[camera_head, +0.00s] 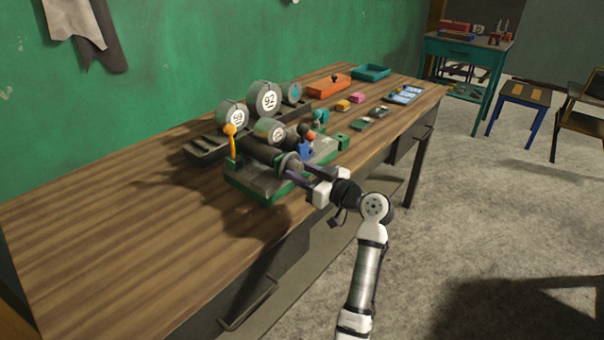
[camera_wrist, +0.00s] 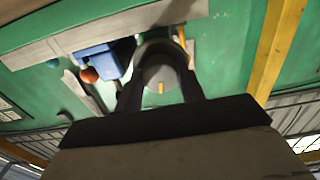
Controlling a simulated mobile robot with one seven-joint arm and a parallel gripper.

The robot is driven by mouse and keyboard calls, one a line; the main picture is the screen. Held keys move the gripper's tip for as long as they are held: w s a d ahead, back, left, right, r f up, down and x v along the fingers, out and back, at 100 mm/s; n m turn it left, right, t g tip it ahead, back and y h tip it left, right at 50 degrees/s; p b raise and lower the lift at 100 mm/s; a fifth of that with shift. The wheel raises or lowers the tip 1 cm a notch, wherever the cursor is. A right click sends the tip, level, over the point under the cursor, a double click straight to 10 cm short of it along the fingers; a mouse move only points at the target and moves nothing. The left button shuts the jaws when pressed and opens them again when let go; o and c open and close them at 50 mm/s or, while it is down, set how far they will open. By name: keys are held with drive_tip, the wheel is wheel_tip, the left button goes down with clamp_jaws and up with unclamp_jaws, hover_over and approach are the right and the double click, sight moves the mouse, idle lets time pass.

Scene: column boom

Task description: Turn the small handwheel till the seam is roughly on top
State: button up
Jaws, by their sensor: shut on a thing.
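The small handwheel (camera_head: 290,163) is a grey round piece at the front right end of the machine on the bench. My gripper (camera_head: 299,174) reaches it from the right, its dark fingers on either side of it. In the wrist view, the grey handwheel (camera_wrist: 158,58) sits between the two fingers of my gripper (camera_wrist: 160,92), which is shut on it. A short yellow mark (camera_wrist: 160,87) shows on the wheel's near face, low in the picture. I cannot tell for sure whether it is the seam. Part of the rim is hidden by the fingers.
The machine stands on a green-edged base (camera_head: 262,190). An orange-knobbed lever (camera_head: 230,137), round dials (camera_head: 268,101) and a blue part with a red knob (camera_head: 308,143) are close by. The bench's left part (camera_head: 110,240) is clear.

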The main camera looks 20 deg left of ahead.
drive_tip(key=m, duration=0.4)
drive_tip(key=shift+m+p, duration=0.3)
drive_tip(key=m+p, duration=0.2)
drive_tip(key=m, duration=0.2)
drive_tip(key=shift+r+m, duration=0.1)
drive_tip(key=shift+m, duration=0.2)
drive_tip(key=m+p, duration=0.3)
drive_tip(key=m, duration=0.1)
drive_tip(key=shift+m, duration=0.3)
drive_tip(key=shift+s+m+p, duration=0.1)
drive_tip(key=shift+m+p, duration=1.55)
drive_tip(key=shift+m, duration=0.55)
drive_tip(key=o, duration=1)
